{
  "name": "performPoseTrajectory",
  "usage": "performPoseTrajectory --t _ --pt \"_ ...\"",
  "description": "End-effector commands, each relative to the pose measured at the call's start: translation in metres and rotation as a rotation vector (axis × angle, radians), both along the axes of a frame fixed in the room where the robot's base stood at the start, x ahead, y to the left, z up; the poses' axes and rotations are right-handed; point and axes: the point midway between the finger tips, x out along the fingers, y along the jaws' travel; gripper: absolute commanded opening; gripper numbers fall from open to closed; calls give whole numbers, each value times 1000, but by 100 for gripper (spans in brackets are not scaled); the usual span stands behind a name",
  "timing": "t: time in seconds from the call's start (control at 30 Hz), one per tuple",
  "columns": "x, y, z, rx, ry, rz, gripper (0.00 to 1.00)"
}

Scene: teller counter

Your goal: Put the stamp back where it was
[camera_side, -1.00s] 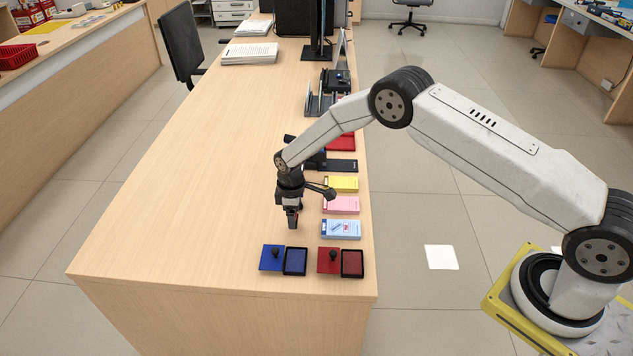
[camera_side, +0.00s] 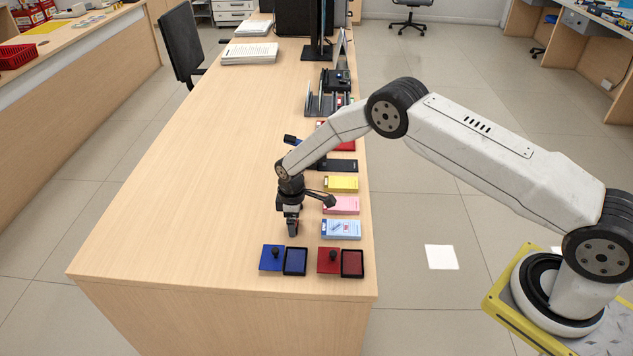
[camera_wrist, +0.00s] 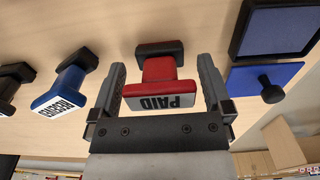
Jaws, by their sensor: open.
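In the wrist view, a red stamp (camera_wrist: 160,85) with a black handle and a "PAID" label sits between the two spread fingers of my gripper (camera_wrist: 165,90). Gaps show on both sides of it. In the side view, my gripper (camera_side: 293,232) is low over the counter, just behind the blue ink pad (camera_side: 295,261). The red stamp cannot be made out there. In the wrist view, a blue stamp marked "RECEIVED" (camera_wrist: 68,88) stands to the left, with a dark stamp (camera_wrist: 12,88) partly cut off beyond it.
The blue pad's lid (camera_side: 271,258) with its knob lies beside it. A red ink pad (camera_side: 352,263) and its lid (camera_side: 328,261) are to the right. Light blue (camera_side: 341,229), pink (camera_side: 342,205) and yellow (camera_side: 341,184) pads line the right edge. The counter's left half (camera_side: 190,190) is clear.

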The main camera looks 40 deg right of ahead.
Motion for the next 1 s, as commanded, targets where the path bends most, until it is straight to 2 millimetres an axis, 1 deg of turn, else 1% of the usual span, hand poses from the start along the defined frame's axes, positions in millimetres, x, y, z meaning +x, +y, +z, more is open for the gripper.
performPoseTrajectory --t 0.17,0.37,0.57,1.0 --pt "0 0 4 0 -1 0 100" --pt "1 0 17 0 -1 0 100" --pt "1 0 41 1 -2 0 100" --pt "0 0 103 0 0 0 100"
